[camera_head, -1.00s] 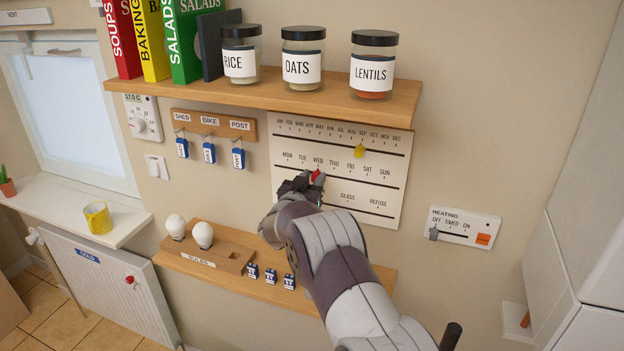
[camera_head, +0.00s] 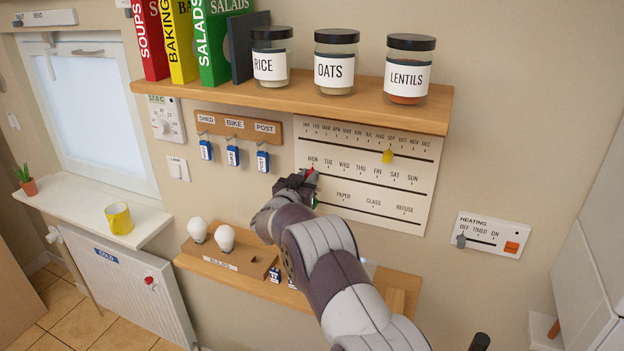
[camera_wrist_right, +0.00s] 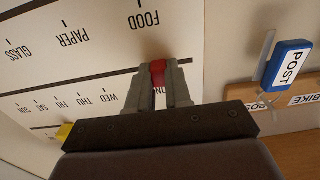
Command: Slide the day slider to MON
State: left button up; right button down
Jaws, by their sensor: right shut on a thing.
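The board (camera_head: 420,215) on the wall has printed month, day and bin rows with dark tracks. My right gripper (camera_head: 308,181) is at the left end of the day row, by the MON label. The red day slider (camera_head: 311,171) shows there, partly covered by the gripper. In the right wrist view, turned upside down, the right gripper's fingers (camera_wrist_right: 160,88) are shut on the red slider (camera_wrist_right: 158,72), at the MON end of the track. The fingers partly hide the MON label. My left gripper is not in view.
A yellow month slider (camera_head: 387,156) sits above on the same board. Key tags hang on a rack (camera_head: 238,125) to the left. A shelf with jars (camera_head: 300,98) is above, and a lower shelf with bulbs (camera_head: 225,270) is below. A heating panel (camera_head: 493,234) is at the right.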

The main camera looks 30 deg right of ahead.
jog(key=c, duration=1)
grip_release()
jog(key=shift+w+a+r, duration=0.2)
jog(key=shift+a+r, duration=0.05)
jog(key=shift+c, duration=0.2)
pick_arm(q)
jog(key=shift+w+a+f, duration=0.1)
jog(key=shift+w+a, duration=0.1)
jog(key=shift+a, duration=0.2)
pick_arm(e)
jog(key=shift+a+f, duration=0.1)
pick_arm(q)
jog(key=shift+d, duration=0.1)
pick_arm(e)
jog(key=shift+s+f, duration=0.1)
jog(key=shift+s, duration=0.05)
pick_arm(q)
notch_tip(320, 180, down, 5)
jog(key=b, duration=0.5)
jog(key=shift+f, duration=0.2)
pick_arm(e)
jog(key=v, duration=1.2)
jog(key=shift+a, duration=0.25)
